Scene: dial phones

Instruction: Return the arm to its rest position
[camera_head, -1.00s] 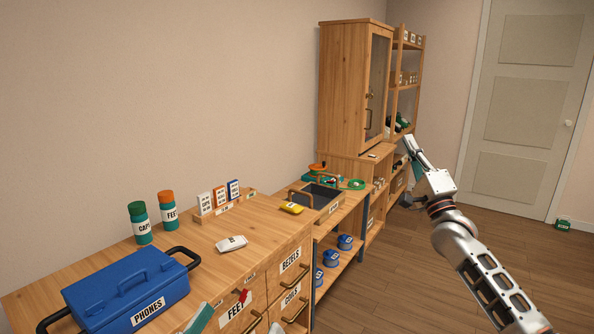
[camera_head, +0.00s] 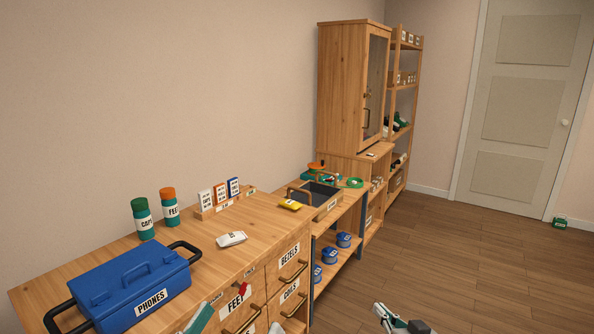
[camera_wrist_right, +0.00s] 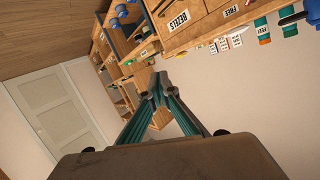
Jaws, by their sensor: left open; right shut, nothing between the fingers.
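My right gripper (camera_head: 380,310) shows at the bottom edge of the head view, right of the wooden counter and low over the floor. It is empty. In the right wrist view its two green fingers meet at the tips (camera_wrist_right: 153,88), with nothing between them. My left gripper (camera_head: 200,318) shows only in part at the bottom edge of the head view, in front of the drawer fronts. It is open, and nothing is seen in it; most of it is cut off by the frame.
The counter (camera_head: 215,262) holds a blue PHONES box (camera_head: 130,285), green canisters and cards. Drawers line its front. Blue tins (camera_head: 330,257) sit on a lower shelf. A tall cabinet (camera_head: 343,90) and shelf rack stand behind.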

